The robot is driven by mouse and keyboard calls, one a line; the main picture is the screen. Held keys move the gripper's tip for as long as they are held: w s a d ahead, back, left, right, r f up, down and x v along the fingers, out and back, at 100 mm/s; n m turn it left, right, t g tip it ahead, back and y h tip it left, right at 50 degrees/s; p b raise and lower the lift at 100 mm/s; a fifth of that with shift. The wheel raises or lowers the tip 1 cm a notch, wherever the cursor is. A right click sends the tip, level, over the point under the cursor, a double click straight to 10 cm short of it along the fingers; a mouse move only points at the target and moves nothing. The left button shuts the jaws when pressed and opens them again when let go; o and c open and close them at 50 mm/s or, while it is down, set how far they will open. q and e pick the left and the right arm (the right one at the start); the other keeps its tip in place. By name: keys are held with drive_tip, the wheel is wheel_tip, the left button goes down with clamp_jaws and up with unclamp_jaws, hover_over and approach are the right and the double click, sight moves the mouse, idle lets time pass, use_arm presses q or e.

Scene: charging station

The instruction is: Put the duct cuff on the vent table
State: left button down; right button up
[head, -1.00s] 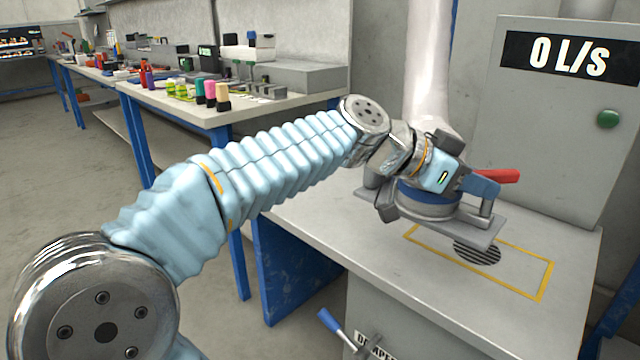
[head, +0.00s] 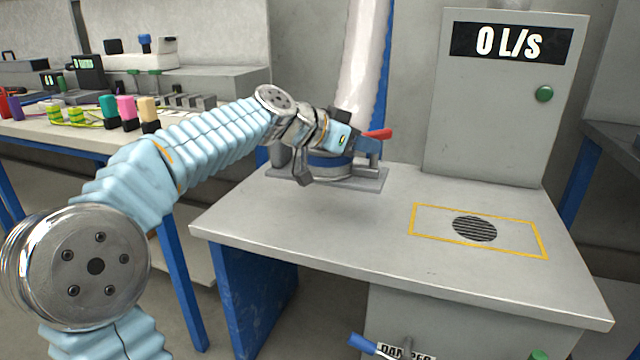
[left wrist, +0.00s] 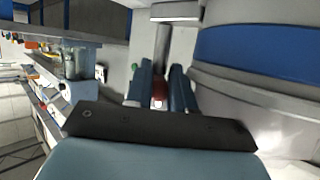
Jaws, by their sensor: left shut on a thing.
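The duct cuff (head: 331,166) is a grey flat plate with a blue band, under a pale hose (head: 361,70). It is at the back left of the grey vent table (head: 320,235), left of the round grille (head: 474,229) in its yellow outline. I cannot tell whether the plate touches the tabletop. My left gripper (head: 368,147) is shut on the cuff's handle, with a red lever (head: 378,134) beside it. In the left wrist view, the fingers (left wrist: 160,90) close on a reddish part, with the blue band (left wrist: 265,52) at right. My right gripper is not in view.
A grey cabinet (head: 505,110) reading "0 L/s" with a green button stands at the table's back. The tabletop around the grille is clear. A workbench (head: 60,138) with coloured items is at left. A blue lever (head: 362,343) is at the table's front.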

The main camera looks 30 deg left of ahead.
sight(294, 166)
use_arm(q)
drive_tip(key=w+a, duration=0.1)
drive_tip(key=w+a+f, duration=0.1)
drive_tip(key=a, duration=0.1)
drive_tip(key=a+f, duration=0.1)
drive_tip(key=shift+w+a+f, duration=0.25)
drive_tip(key=shift+w+a, duration=0.05)
drive_tip(key=shift+w, duration=0.1)
drive_tip(key=a+f, duration=0.1)
drive_tip(key=w+a+f, duration=0.1)
drive_tip(key=f, duration=0.1)
drive_tip(key=a+f+b, duration=0.1)
drive_tip(key=shift+w+f, duration=0.3)
drive_tip(key=shift+w, duration=0.1)
drive_tip(key=f, duration=0.4)
drive_tip(key=shift+w+a+b, duration=0.2)
drive_tip(key=shift+a+b, duration=0.15)
drive_tip(key=shift+b, duration=0.05)
drive_tip(key=c, duration=1)
unclamp_jaws()
drive_tip(key=v, duration=1.2)
drive_tip(key=shift+f, duration=0.1)
